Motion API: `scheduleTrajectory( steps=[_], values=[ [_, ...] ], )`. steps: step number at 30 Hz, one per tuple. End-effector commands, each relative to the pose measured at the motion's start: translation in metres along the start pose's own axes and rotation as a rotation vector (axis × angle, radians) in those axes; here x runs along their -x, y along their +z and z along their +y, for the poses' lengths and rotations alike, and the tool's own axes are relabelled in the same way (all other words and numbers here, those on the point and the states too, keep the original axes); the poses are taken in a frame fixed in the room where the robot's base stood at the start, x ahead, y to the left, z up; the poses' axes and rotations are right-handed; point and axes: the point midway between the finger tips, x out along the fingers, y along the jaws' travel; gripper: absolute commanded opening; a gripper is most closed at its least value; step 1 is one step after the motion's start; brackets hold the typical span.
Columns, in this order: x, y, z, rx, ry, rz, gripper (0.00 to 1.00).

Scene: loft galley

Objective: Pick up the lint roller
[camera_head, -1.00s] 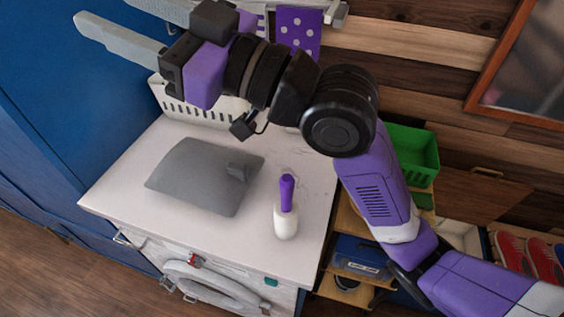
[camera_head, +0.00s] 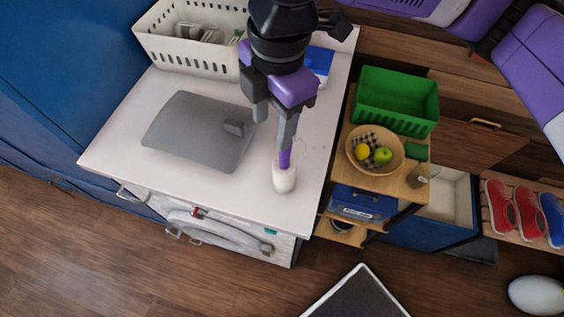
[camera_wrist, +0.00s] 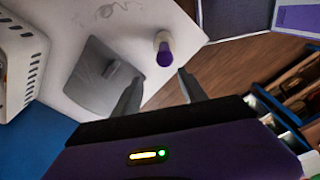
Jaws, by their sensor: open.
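The lint roller (camera_head: 284,177) lies or stands on the white counter near its front right corner, with a white roll and a purple handle. In the wrist view the lint roller (camera_wrist: 164,50) shows its purple handle end towards me, beyond the fingertips. My gripper (camera_head: 274,133) points down above the counter, its two grey fingers apart. One finger overlaps the handle in the head view, so I cannot tell whether they touch. In the wrist view my gripper (camera_wrist: 158,82) is open with nothing between its fingers.
A grey flat board with a raised handle (camera_head: 199,131) lies left on the counter (camera_head: 120,140). A white basket (camera_head: 190,62) and a blue-and-white box (camera_head: 319,62) stand behind. Right is a wooden shelf with a fruit bowl (camera_head: 353,158) and green basket (camera_head: 397,103).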

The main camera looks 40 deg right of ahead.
Motion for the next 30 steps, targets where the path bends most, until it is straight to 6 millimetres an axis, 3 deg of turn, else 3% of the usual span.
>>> scheduleTrajectory(
  steps=[6,16,24,30],
  values=[
    [-0.003,0.018,-0.011,0.028,-0.046,-0.071,0.50],
    [-0.034,0.020,-0.012,0.030,-0.045,-0.069,0.50],
    [-0.070,0.022,-0.013,0.030,-0.043,-0.067,0.50],
    [-0.077,0.022,-0.013,0.030,-0.041,-0.068,0.50]
  ],
)
